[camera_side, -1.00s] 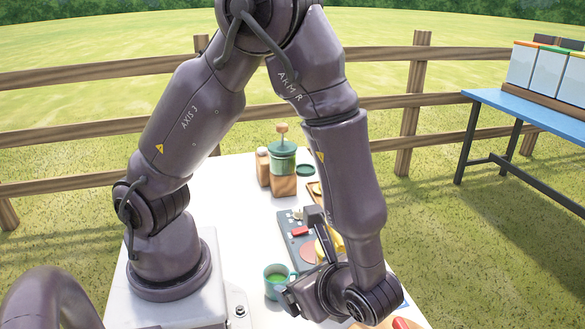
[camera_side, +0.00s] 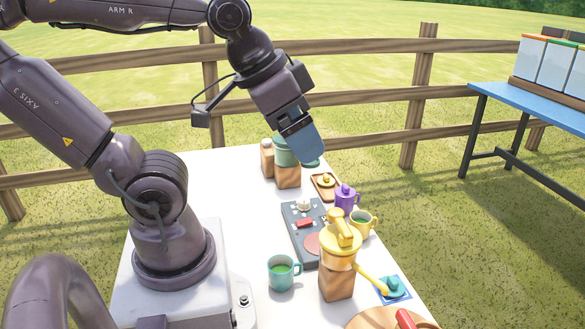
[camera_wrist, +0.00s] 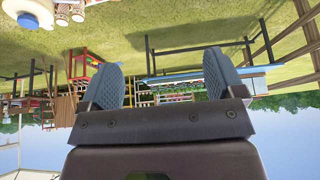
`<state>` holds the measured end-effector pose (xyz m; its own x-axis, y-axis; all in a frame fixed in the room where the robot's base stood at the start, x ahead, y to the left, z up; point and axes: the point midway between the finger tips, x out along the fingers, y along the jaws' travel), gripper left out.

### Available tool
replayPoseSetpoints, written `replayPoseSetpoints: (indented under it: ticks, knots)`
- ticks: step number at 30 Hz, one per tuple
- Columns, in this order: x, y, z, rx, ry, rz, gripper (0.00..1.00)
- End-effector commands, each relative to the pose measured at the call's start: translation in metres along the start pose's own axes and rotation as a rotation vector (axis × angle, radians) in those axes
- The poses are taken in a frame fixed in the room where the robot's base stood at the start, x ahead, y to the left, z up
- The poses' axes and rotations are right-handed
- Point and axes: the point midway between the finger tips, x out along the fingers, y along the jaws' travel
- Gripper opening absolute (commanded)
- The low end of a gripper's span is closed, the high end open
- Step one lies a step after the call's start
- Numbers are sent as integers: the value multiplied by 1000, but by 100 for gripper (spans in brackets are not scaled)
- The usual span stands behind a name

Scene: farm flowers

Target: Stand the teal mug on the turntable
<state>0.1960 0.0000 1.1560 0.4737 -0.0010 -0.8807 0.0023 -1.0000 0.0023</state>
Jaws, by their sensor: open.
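The teal mug (camera_side: 281,276) stands upright on the white table in the side view, with green liquid inside and its handle to the right. My gripper (camera_side: 306,146) is raised high above the table's back part, well away from the mug, open and empty. In the wrist view my gripper (camera_wrist: 161,80) shows its two blue fingers wide apart with nothing between them.
A yellow-topped wooden grinder (camera_side: 338,285) stands right of the mug, with a yellow mug (camera_side: 361,224) and purple pot (camera_side: 345,196) behind. A green-topped canister (camera_side: 288,175) stands at the back. A round wooden board (camera_side: 372,318) lies in front. The table left of the grey unit is clear.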

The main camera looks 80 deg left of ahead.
Motion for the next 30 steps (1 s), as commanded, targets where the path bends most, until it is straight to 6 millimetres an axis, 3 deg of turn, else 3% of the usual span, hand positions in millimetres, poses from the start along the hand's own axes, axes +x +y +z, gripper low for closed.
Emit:
replayPoseSetpoints:
  ticks: [14, 20, 30]
  knots:
    - [8, -4, 2, -18, -39, -10, 88]
    - [52, -25, 13, -133, -266, -25, 88]
    - [135, -64, 64, -483, -716, -33, 88]
